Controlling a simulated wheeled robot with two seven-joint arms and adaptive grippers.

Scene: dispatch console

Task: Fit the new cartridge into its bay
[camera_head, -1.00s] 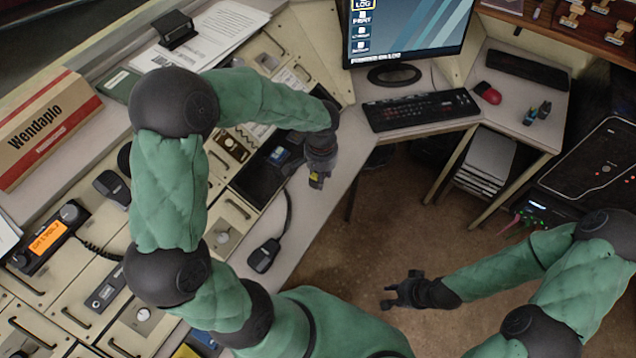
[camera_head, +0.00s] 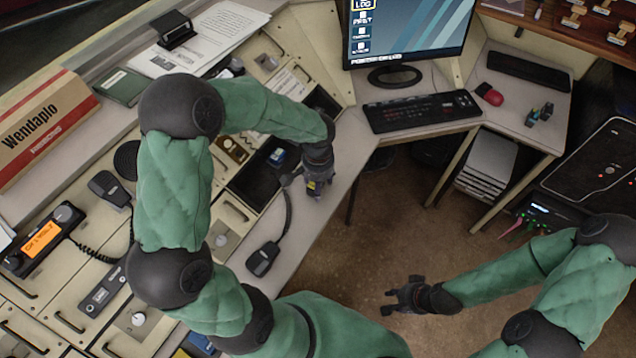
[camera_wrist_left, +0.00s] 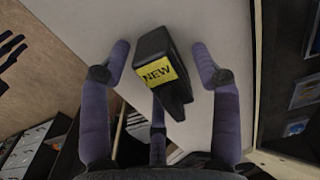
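The new cartridge (camera_wrist_left: 152,48) is a black block with a yellow NEW label, in the middle of the left wrist view over the pale ledge. My left gripper (camera_wrist_left: 160,62) has its fingers spread around it, with gaps showing on both sides. My right gripper (camera_head: 405,297) is open and empty over the floor.
A corded handset (camera_head: 262,259) lies on the ledge (camera_head: 318,222) nearer to me. A monitor (camera_head: 405,32) and keyboard (camera_head: 420,111) stand beyond. A radio (camera_head: 43,239) and a Wendaplo box (camera_head: 42,130) are at left. The ledge between gripper and handset is mostly clear.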

